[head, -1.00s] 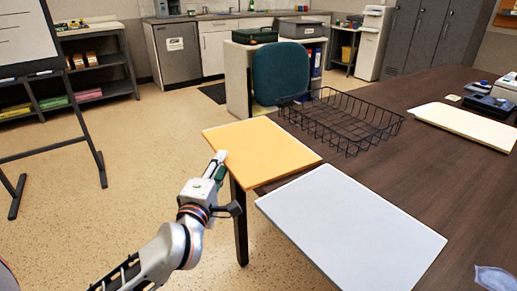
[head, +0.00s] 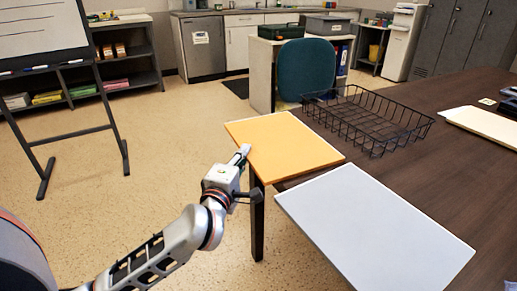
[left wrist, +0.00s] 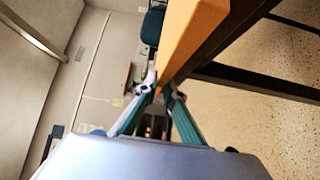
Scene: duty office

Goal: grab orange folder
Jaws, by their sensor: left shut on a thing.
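The orange folder (head: 286,146) lies flat at the near-left edge of the dark brown table, partly overhanging it. My left gripper (head: 243,155) reaches in from the left and is shut on the folder's left edge. In the left wrist view, the orange folder (left wrist: 186,38) runs edge-on between the two fingers (left wrist: 163,92), one on each side. I cannot tell whether the folder is lifted off the table. My right gripper is in neither view.
A grey folder (head: 375,230) lies close in front on the table (head: 440,165). A whiteboard easel (head: 85,118) stands on the floor at left. Open floor lies left of the table.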

